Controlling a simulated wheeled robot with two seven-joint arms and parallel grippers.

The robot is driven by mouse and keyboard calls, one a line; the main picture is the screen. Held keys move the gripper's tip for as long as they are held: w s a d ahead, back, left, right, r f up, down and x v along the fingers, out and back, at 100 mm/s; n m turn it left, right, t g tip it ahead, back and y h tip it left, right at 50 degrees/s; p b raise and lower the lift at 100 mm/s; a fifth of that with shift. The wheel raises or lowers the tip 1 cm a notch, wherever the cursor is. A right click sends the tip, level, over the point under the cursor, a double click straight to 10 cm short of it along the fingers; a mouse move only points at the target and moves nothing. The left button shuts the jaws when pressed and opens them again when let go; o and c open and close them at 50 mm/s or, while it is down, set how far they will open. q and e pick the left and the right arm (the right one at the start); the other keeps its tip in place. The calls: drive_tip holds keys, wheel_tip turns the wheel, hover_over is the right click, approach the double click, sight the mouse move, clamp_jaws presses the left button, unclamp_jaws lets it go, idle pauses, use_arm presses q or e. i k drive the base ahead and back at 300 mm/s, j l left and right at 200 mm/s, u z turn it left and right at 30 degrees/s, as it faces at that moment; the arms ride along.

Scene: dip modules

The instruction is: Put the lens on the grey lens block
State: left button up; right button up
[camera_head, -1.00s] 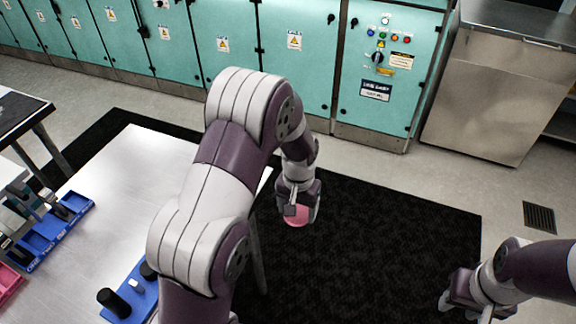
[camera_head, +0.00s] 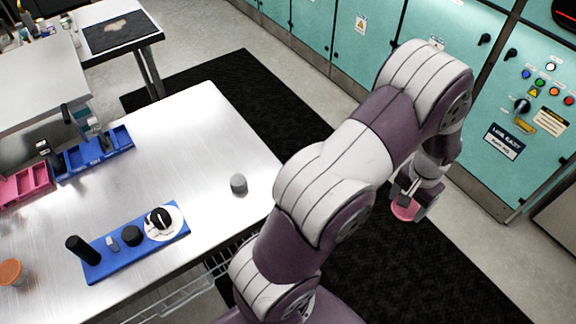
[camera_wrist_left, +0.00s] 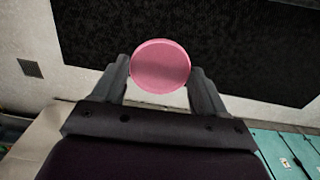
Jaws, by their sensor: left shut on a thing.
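The lens is a round pink disc (camera_head: 404,209). My left gripper (camera_head: 413,195) is shut on it and holds it out over the floor, beyond the table's right edge. In the left wrist view the lens (camera_wrist_left: 160,66) sits between the two fingertips, its flat face towards the camera. A small grey upright block (camera_head: 238,184), likely the grey lens block, stands on the metal table (camera_head: 190,130) near its right edge. It looks bare on top, and the gripper is well to its right. My right gripper is out of view.
A blue holder (camera_head: 103,272) with several black and grey parts and a white disc lies at the table's front. An orange-topped jar (camera_head: 10,272) is at far left. Blue bins (camera_head: 119,137) and a pink bin (camera_head: 33,181) stand behind. The table's middle is clear.

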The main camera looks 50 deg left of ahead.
sight(238, 179)
drive_tip(key=i+u, duration=0.2)
drive_tip(key=u, duration=0.3)
drive_tip(key=i+u, duration=0.2)
drive_tip(key=u, duration=0.3)
drive_tip(key=i+u, duration=0.2)
drive_tip(key=u, duration=0.3)
drive_tip(key=i+l+u, duration=0.15)
drive_tip(key=u, duration=0.35)
drive_tip(key=i+l+u, duration=0.1)
drive_tip(key=l+u, duration=0.2)
drive_tip(key=u, duration=0.2)
